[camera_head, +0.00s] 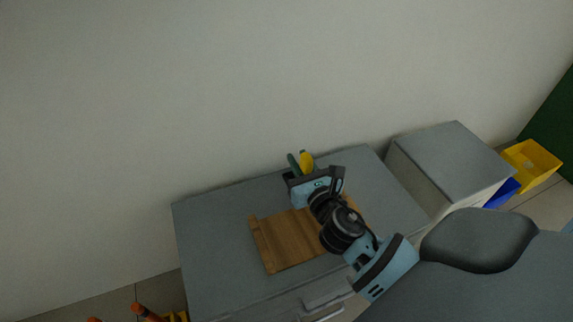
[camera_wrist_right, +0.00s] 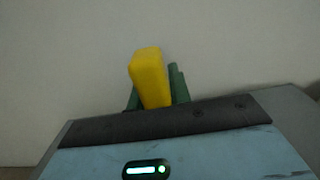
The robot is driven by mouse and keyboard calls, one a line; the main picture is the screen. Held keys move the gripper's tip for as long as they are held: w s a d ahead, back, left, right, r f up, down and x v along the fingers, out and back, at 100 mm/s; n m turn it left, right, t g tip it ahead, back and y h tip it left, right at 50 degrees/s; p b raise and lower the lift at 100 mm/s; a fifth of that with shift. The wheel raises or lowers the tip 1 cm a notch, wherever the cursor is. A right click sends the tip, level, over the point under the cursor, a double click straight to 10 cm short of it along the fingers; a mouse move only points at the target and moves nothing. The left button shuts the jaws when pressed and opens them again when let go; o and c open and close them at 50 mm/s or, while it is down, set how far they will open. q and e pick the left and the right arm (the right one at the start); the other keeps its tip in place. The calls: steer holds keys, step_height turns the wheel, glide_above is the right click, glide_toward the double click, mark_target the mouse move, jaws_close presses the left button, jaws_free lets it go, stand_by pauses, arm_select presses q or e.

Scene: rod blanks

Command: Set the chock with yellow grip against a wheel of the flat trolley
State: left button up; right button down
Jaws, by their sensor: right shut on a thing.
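The chock (camera_head: 293,164) is dark green with a yellow grip (camera_head: 307,160). My right gripper (camera_head: 302,171) is shut on it and holds it over the back of the grey worktop, near the wall. In the right wrist view the yellow grip (camera_wrist_right: 150,78) stands up beyond the gripper body, with green parts of the chock (camera_wrist_right: 179,84) beside it. The fingertips and the lower chock are hidden there. I cannot make out the flat trolley or its wheels in either view. My left gripper is not in view.
A wooden board (camera_head: 284,243) lies on the grey worktop (camera_head: 210,240) below my right arm. A grey-topped cabinet (camera_head: 450,155) stands to the right, with yellow (camera_head: 540,172) and blue (camera_head: 503,193) bins beyond. Orange parts (camera_head: 146,312) show at the bottom left. A plain wall rises behind.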

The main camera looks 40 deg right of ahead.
glide_above(287, 175)
steer(key=shift+f+b, duration=0.15)
steer(key=shift+b, duration=0.2)
step_height(287, 175, down, 3)
steer(key=shift+s+a+f+b, duration=0.1)
steer(key=shift+b, duration=1)
steer(key=shift+f, duration=0.3)
steer(key=shift+r, duration=0.15)
steer(key=shift+f+b, duration=0.2)
steer(key=shift+b, duration=0.1)
steer(key=c, duration=1.4)
jaws_free()
steer(key=shift+o, duration=0.5)
steer(key=shift+r, duration=0.2)
steer(key=p+v, duration=0.1)
steer(key=v, duration=1)
steer(key=shift+f, duration=0.15)
steer(key=shift+o, duration=0.3)
steer(key=shift+s, duration=0.5)
